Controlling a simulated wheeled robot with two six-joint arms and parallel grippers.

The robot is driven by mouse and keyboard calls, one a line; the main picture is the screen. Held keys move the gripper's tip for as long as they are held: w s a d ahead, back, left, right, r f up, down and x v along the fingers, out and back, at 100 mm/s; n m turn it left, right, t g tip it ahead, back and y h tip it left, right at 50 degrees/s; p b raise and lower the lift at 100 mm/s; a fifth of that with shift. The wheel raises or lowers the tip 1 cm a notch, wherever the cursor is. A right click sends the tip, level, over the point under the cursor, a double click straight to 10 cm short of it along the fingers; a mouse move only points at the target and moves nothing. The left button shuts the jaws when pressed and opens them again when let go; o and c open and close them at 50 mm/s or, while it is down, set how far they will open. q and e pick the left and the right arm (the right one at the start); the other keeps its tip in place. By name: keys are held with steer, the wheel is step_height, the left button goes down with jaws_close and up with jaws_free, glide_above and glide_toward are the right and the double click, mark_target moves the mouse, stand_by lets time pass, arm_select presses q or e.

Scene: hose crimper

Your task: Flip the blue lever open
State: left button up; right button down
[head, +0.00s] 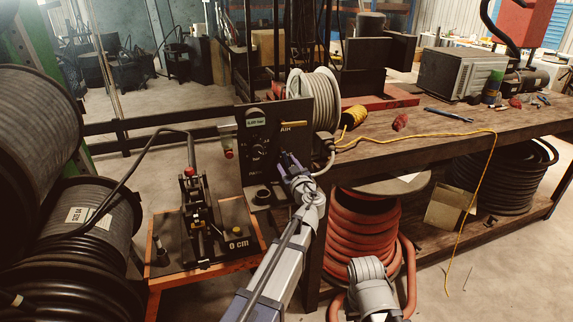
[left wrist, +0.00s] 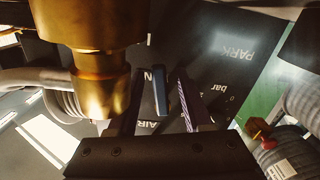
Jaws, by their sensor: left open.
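The blue lever (left wrist: 160,90) stands out from the dark control panel (left wrist: 215,60) and shows between my two fingers in the left wrist view. My left gripper (left wrist: 162,102) is open, with one finger on each side of the lever. A gap shows on both sides of it; I cannot tell whether either finger touches it. In the head view my left gripper (head: 286,161) is in front of the lower part of the panel (head: 262,125), and it mostly hides the lever there. My right gripper is not in view.
A brass fitting (left wrist: 100,60) fills the upper left of the wrist view, close to my left gripper. A yellow handle (head: 293,123) sits higher on the panel. The crimper (head: 197,215) stands left of the panel, the wooden bench (head: 430,135) right. Black hose reels (head: 85,215) stand far left.

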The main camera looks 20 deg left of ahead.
arm_select(q)
jaws_close()
stand_by(0.4)
steer(key=shift+s+a+m, duration=0.15)
steer(key=shift+a+m, duration=0.05)
steer(key=shift+m, duration=0.5)
steer(key=shift+s+a+m, duration=0.1)
steer(key=shift+a+m, duration=0.1)
steer(key=shift+m, duration=0.5)
jaws_free()
